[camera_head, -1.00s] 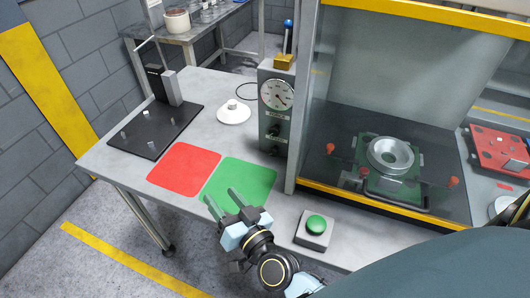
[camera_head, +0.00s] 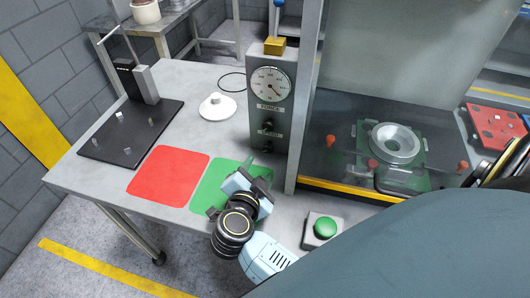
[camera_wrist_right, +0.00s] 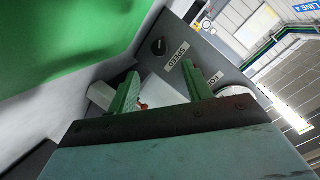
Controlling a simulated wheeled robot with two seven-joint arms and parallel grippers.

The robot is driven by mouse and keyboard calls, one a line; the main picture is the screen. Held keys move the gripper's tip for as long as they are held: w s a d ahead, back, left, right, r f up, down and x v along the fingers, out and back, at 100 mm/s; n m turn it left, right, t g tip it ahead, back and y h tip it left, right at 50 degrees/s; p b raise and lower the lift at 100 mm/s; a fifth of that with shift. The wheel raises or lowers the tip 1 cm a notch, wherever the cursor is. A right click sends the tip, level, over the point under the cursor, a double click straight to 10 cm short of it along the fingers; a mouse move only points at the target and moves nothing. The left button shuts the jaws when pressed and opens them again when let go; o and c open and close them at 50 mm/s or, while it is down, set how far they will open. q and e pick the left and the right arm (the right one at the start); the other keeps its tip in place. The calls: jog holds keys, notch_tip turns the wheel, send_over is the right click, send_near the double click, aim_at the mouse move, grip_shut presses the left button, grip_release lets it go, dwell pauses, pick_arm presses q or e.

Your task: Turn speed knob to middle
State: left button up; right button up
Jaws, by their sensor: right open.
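The grey control panel (camera_head: 283,133) stands upright on the table, with a round gauge above two small dark knobs. The lower knob is the speed knob (camera_head: 265,147); it also shows in the right wrist view (camera_wrist_right: 158,46) beside its SPEED label (camera_wrist_right: 177,55). Its exact pointer angle is too small to read. My right gripper (camera_head: 257,169) is over the green mat, below and in front of the panel. In the right wrist view its green fingers (camera_wrist_right: 160,74) are apart and empty, and the knob lies beyond them, not touched.
A green mat (camera_head: 208,192) and a red mat (camera_head: 168,176) lie on the table. A green button box (camera_head: 324,230) sits right of my right wrist. The press enclosure's post (camera_head: 302,120) rises just right of the panel. A white round part (camera_head: 217,107) lies left of it.

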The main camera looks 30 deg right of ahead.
aim_at(267, 150)
jog(key=x, duration=0.7)
jog(key=shift+w+d+f+b, duration=0.1)
jog(key=shift+w+d+b, duration=0.2)
jog(key=shift+b, duration=0.1)
jog(key=shift+w+d+f, duration=0.15)
jog(key=shift+w+d, duration=0.15)
jog(key=shift+d, duration=0.05)
jog(key=c, duration=1)
jog(key=shift+m+t+p, duration=0.3)
jog(key=shift+m+p, duration=0.3)
jog(key=shift+p, duration=0.15)
jog(key=shift+m+y, duration=0.4)
jog(key=shift+m, duration=0.1)
jog(key=o, duration=1)
